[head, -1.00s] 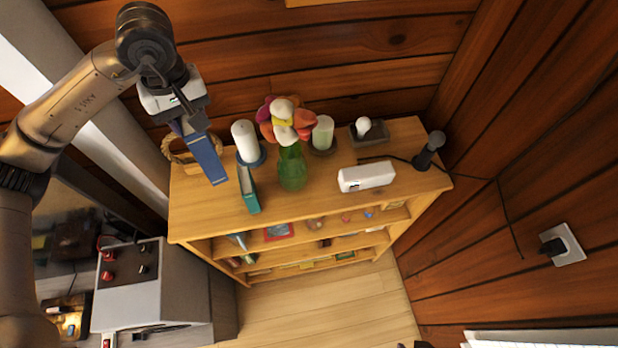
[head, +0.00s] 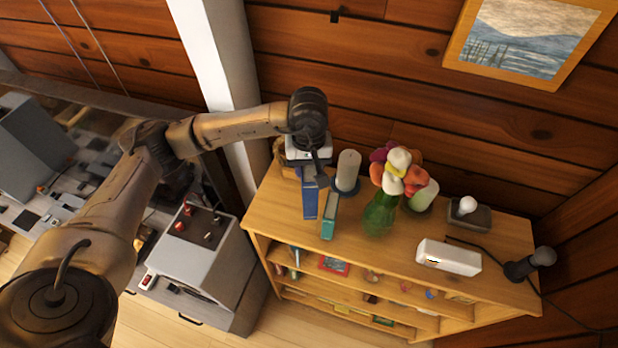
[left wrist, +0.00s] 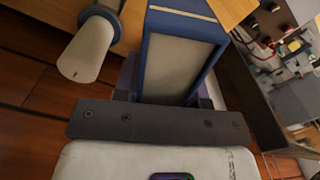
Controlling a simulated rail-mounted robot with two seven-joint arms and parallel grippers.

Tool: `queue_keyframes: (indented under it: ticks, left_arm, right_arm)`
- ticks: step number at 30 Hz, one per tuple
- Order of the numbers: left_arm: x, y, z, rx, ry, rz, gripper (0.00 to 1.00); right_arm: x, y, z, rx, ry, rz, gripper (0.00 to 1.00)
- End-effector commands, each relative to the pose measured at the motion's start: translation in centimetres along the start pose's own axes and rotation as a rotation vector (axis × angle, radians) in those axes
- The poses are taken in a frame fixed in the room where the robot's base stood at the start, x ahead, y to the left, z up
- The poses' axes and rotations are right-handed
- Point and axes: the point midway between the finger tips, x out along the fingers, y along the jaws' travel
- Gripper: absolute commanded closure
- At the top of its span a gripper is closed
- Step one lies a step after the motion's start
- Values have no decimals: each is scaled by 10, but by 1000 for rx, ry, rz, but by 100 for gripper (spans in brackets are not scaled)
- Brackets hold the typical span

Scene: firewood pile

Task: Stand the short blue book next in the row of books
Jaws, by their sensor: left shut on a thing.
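My left gripper (head: 309,170) is shut on the short blue book (head: 311,201) and holds it roughly upright from behind, at the left end of the shelf top. The left wrist view shows the book's pale page block between blue covers (left wrist: 182,66), with the gripper (left wrist: 165,97) across its near end. A teal book (head: 329,215) stands just right of the blue book, with a narrow gap visible. Whether the blue book's bottom touches the shelf top is hard to tell. My right gripper is not in view.
On the wooden shelf top (head: 480,224) stand a white candle (head: 347,172), a green vase (head: 380,215) with flowers, a white box (head: 448,257) and a dark lamp-like object (head: 530,263). A woven basket (head: 279,152) is partly hidden behind my gripper. The front left top is clear.

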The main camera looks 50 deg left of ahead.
Motion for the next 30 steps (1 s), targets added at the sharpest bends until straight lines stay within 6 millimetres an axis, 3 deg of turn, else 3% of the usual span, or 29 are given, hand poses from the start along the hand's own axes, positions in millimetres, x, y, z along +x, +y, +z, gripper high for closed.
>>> queue_keyframes:
  ticks: [13,21,30]
  left_arm:
    - [28,0,0,-1,0,0,100]
    - [56,0,0,0,-1,1,100]
    - [59,0,0,0,1,2,100]
  right_arm:
    - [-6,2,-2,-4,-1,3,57]
    - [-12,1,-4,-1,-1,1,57]
    - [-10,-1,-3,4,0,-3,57]
